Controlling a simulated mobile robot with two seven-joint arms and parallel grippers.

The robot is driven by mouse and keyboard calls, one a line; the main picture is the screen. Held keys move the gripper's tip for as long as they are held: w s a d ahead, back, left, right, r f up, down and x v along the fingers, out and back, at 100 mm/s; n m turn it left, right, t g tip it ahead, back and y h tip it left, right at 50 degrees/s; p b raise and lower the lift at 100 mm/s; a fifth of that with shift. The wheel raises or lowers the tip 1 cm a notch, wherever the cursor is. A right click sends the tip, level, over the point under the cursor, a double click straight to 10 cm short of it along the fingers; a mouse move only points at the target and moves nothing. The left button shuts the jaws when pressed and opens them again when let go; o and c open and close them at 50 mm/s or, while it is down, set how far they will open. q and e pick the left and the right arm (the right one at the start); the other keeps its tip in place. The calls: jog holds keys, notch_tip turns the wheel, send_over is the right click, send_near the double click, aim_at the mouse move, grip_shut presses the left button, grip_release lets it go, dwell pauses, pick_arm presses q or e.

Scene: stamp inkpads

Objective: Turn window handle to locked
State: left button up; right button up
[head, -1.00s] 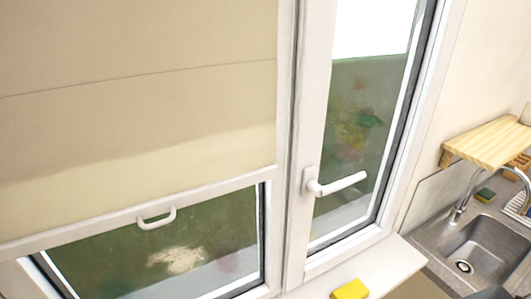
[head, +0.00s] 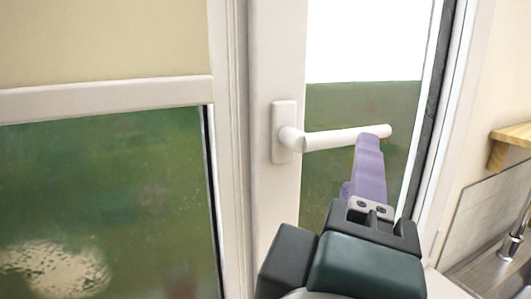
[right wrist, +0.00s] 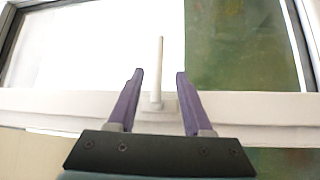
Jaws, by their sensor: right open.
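The white window handle (head: 340,140) sits on an upright base plate on the window frame and points to the right, close to horizontal, its free end tilted slightly up. My right gripper (head: 371,140) is at the handle's outer half, its purple fingers covering a little of it from below. In the right wrist view the handle (right wrist: 158,70) stands between the two parted fingers of my right gripper (right wrist: 159,72), with a gap on each side. The gripper is open and does not clasp it. My left gripper is not in view.
The white window frame (head: 273,50) runs upright behind the handle, with glass on both sides. A blind (head: 100,40) hangs at the upper left. A wooden shelf (head: 515,135) and a tap (head: 515,235) are at the right.

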jog(key=p+x, duration=0.1)
jog(key=x, duration=0.7)
jog(key=shift+r+p, duration=0.2)
jog(key=shift+p, duration=0.15)
jog(key=shift+w+d, duration=0.3)
jog(key=shift+w, duration=0.35)
jog(key=c, duration=0.7)
grip_shut()
